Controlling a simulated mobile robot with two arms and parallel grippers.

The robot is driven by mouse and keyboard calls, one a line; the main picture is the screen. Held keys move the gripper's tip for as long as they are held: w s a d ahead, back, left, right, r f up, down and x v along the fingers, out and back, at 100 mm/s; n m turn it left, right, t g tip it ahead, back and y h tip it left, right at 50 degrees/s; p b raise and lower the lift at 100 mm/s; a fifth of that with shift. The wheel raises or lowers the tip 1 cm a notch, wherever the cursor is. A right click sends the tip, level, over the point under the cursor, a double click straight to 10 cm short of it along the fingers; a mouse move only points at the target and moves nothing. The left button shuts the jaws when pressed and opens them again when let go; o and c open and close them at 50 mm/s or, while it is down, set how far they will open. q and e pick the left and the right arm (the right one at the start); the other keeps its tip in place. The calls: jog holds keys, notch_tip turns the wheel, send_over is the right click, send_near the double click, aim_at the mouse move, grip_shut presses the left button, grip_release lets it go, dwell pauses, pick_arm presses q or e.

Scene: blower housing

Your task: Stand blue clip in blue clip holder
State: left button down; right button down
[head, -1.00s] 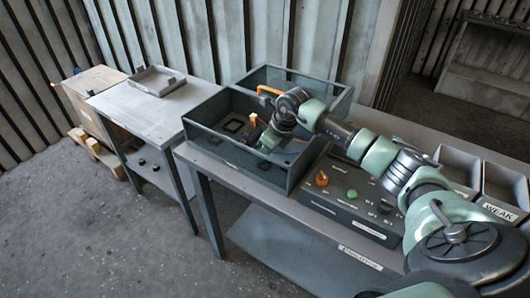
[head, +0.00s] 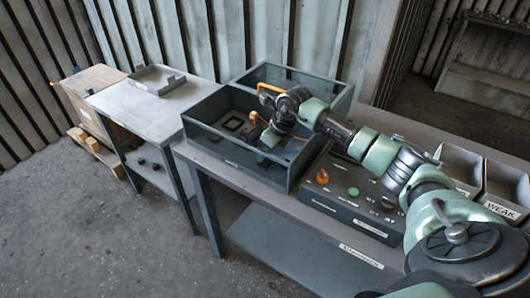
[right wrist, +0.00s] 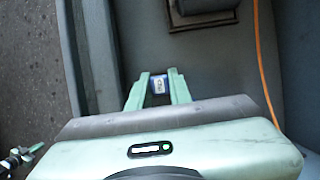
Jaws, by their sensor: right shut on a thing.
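My right gripper (head: 266,144) reaches down into the front grey bin (head: 240,170) in the head view. In the right wrist view its two pale green fingers (right wrist: 158,88) are shut on a small blue piece with a pale, marked face, which I take to be the blue clip (right wrist: 158,84). Only its end shows between the fingertips. In the head view the clip cannot be made out. A dark square fixture (head: 232,123) lies on the bin floor, left of the gripper. I cannot tell which thing is the blue clip holder. My left gripper is not in view.
Bin walls stand close around the gripper. A control box with an orange knob (head: 322,177) stands right of the bin. A side table with a shallow tray (head: 156,80) is at left. Open bins, one labelled WEAK (head: 502,211), are at right. An orange cable (right wrist: 260,70) runs near the gripper.

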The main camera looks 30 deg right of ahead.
jog(key=shift+f+b, duration=0.45)
jog(key=shift+f, duration=0.1)
dwell(0.5)
jog(key=c, duration=1.2)
grip_release()
jog(key=b+v, duration=0.1)
jog(key=v, duration=0.7)
jog(key=shift+b, duration=0.4)
